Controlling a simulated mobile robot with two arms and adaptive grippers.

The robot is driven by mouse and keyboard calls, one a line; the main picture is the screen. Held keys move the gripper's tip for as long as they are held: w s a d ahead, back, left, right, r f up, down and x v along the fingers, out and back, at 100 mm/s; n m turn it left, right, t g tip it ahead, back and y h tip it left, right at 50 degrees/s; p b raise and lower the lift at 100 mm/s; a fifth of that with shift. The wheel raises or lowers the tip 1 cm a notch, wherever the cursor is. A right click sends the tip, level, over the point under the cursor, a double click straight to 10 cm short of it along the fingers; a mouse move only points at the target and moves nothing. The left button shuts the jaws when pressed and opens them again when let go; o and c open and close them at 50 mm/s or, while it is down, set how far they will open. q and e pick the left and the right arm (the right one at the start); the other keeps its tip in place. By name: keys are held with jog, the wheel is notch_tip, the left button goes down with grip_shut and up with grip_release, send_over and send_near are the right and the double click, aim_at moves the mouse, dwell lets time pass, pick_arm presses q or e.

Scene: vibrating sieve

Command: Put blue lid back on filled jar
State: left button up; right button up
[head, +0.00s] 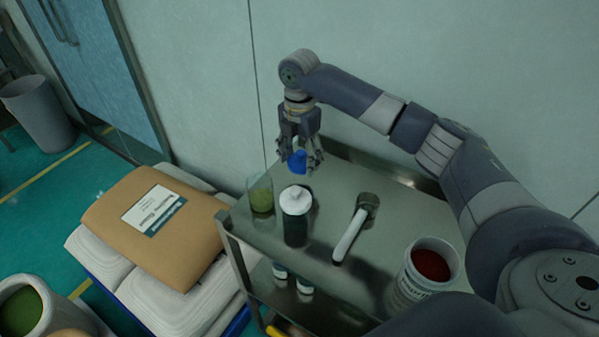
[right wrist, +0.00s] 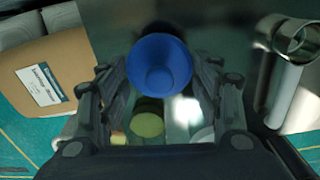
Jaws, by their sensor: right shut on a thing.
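A blue lid (head: 297,161) is held in my right gripper (head: 300,158), above the back of the metal cart. The lid also shows between the fingers in the right wrist view (right wrist: 160,74). A clear jar with green contents (head: 261,195) stands on the cart's top at the left, without a lid, below and left of the gripper. It also shows beyond the lid in the right wrist view (right wrist: 148,122). A dark bottle with a white cap (head: 296,213) stands just right of the jar. My left gripper is not in view.
The cart top (head: 330,282) also holds a scoop with a white handle (head: 350,232) and a white tub with red contents (head: 431,265). A brown sack (head: 150,222) lies on white sacks left of the cart. The wall is close behind.

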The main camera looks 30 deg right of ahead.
aim_at(299, 154)
notch_tip(299, 154, up, 3)
jog(key=shift+a+r+p, duration=0.3)
jog(key=shift+r, duration=0.3)
jog(key=shift+a+r+p, duration=0.25)
jog(key=shift+r, duration=0.3)
jog(key=s+a+r+n+p, duration=0.3)
jog(key=a+r+n+p, duration=0.15)
jog(key=a+p, duration=0.6)
notch_tip(299, 154, down, 6)
jog(key=shift+a+f, duration=0.25)
jog(key=shift+p, duration=0.6)
jog(key=shift+f, duration=0.15)
dwell(1.2)
jog(key=o, duration=0.9)
